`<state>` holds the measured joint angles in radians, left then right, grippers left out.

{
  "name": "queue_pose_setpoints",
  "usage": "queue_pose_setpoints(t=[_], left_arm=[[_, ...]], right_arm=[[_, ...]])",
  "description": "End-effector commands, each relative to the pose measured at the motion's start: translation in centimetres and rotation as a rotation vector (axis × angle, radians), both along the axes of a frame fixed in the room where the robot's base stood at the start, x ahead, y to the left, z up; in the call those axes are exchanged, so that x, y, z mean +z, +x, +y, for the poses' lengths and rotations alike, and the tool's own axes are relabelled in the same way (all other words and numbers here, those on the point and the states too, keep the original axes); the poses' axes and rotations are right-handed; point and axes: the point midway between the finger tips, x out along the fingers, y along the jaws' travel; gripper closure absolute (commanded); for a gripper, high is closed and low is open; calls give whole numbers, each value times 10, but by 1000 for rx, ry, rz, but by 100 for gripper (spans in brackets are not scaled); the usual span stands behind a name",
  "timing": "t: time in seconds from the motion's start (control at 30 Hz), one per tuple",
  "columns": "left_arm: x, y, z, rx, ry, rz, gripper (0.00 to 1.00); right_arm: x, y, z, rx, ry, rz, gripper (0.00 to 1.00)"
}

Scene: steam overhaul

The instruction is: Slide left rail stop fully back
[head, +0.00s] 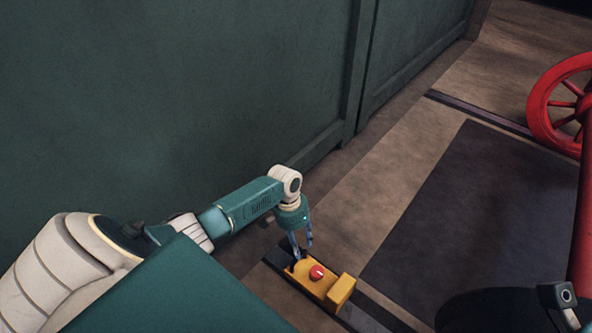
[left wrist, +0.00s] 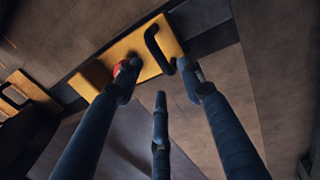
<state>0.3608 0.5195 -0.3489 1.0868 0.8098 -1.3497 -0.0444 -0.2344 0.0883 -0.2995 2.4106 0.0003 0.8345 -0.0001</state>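The rail stop (head: 312,281) is a yellow block with a red round knob (head: 317,271) and a raised end block, sitting on a dark rail in the head view. In the left wrist view the yellow stop (left wrist: 123,47) shows a black handle (left wrist: 152,42), with the red knob partly hidden behind a fingertip. My left gripper (head: 301,250) points down at the handle end of the stop. Its three dark fingers (left wrist: 160,82) are spread apart with nothing between them. I cannot tell whether a fingertip touches the handle.
A green panelled wall (head: 180,90) runs behind my left arm. A dark mat (head: 455,215) lies on the floor to the right. A red spoked wheel (head: 562,105) stands at the far right. Another yellow piece (left wrist: 35,92) shows at left in the left wrist view.

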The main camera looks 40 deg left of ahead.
Motion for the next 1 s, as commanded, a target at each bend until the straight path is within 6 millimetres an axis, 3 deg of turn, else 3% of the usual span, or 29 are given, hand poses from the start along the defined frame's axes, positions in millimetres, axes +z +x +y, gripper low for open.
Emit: queue_pose_setpoints(t=[0.2,0.4,0.77,0.8,0.87,1.0], left_arm=[[48,1,11,-1,3,-4,61],[73,1,15,-1,2,-2,61],[79,1,17,0,2,-1,61],[79,1,17,0,2,-1,67],[79,2,15,-2,2,-8,69],[76,19,-1,-19,1,-98,69]], right_arm=[[0,0,0,1,-1,1,60],[0,0,0,1,-1,1,60],[0,0,0,1,-1,1,60],[0,0,0,1,-1,1,60],[0,0,0,1,-1,1,60],[0,0,0,1,-1,4,60]])
